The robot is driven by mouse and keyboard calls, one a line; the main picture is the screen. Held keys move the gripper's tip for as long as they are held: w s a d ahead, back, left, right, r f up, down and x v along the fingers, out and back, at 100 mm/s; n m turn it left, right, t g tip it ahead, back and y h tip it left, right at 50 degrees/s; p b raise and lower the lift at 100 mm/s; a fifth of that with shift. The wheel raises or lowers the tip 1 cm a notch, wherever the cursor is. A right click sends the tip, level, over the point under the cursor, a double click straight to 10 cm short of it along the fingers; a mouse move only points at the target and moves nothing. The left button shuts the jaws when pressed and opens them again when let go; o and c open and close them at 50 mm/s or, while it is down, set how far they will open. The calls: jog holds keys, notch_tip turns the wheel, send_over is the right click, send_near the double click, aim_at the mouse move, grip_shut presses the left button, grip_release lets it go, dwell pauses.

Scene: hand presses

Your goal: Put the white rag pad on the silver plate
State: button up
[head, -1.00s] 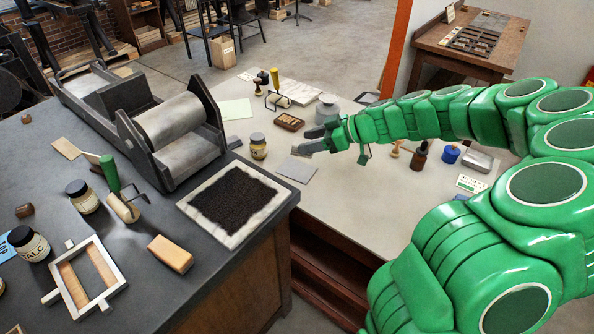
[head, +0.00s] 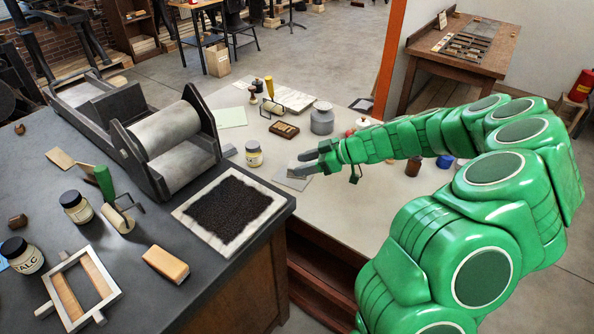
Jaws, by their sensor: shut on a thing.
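My gripper (head: 303,163) is at the end of the green arm, in the middle of the head view, over the far table. Its grey fingers are shut on a small pale thing, most likely the white rag pad, largely hidden between them. The silver plate (head: 288,181) is a thin flat grey square on the table top, just under and slightly left of the fingertips. The fingers cover part of it. I cannot tell whether the held pad touches the plate.
A cream jar (head: 254,155) stands left of the plate. A brown box (head: 284,130) and a grey round container (head: 322,118) stand behind. The dark counter (head: 150,235) at left carries a framed black mat (head: 236,211) near its edge and a roller press (head: 177,140).

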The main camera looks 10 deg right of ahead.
jog(key=w+f, duration=0.2)
jog(key=w, duration=0.1)
jog(key=w+f, duration=0.5)
jog(key=w, duration=0.2)
jog(key=shift+a+f, duration=0.2)
jog(key=shift+f, duration=0.1)
jog(key=shift+w+f, duration=0.55)
jog(key=shift+f, duration=1.5)
jog(key=shift+f, duration=0.1)
jog(key=o, duration=1)
